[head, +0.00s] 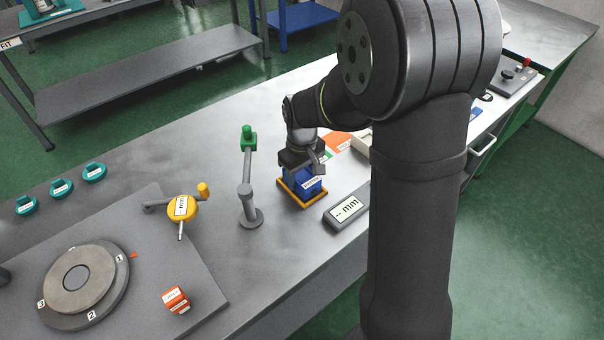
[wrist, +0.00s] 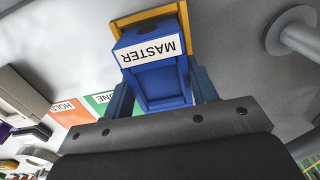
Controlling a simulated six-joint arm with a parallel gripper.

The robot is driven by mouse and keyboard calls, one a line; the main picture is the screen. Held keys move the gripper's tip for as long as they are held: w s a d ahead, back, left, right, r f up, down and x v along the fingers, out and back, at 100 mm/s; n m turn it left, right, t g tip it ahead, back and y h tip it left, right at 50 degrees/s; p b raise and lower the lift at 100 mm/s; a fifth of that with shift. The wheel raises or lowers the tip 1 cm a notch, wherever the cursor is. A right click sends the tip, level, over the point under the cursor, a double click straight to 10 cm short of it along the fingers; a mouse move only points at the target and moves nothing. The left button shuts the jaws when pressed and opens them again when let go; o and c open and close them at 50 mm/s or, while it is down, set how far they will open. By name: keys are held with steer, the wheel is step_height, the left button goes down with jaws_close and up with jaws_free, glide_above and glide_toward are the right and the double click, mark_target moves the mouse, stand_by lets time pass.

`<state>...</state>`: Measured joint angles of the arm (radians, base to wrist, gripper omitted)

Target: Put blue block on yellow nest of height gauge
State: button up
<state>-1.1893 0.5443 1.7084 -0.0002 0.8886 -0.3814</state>
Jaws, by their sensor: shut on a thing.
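The blue block (head: 308,187) carries a white MASTER label, which also shows on the block in the wrist view (wrist: 155,85). My gripper (head: 306,170) is shut on it from above, with a finger on each side in the wrist view (wrist: 160,95). The yellow nest (head: 290,192) is a square frame on the table at the foot of the height gauge. In the head view the block is upright at the nest, within its outline. Whether it rests fully on the nest floor I cannot tell. The height gauge (head: 247,185) is a grey post with a green top.
A display reading mm (head: 346,211) stands close to the right of the nest. A yellow dial gauge (head: 183,207), an orange block (head: 176,299) and a round numbered plate (head: 82,283) are at left. Orange and green cards (wrist: 88,108) lie behind the nest.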

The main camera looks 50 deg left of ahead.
steer(key=shift+f, duration=0.5)
steer(key=o, duration=1.4)
step_height(320, 180, up, 18)
steer(key=shift+f, duration=0.25)
steer(key=shift+f, duration=0.1)
step_height(320, 180, down, 17)
steer(key=shift+f, duration=0.1)
stand_by(0.5)
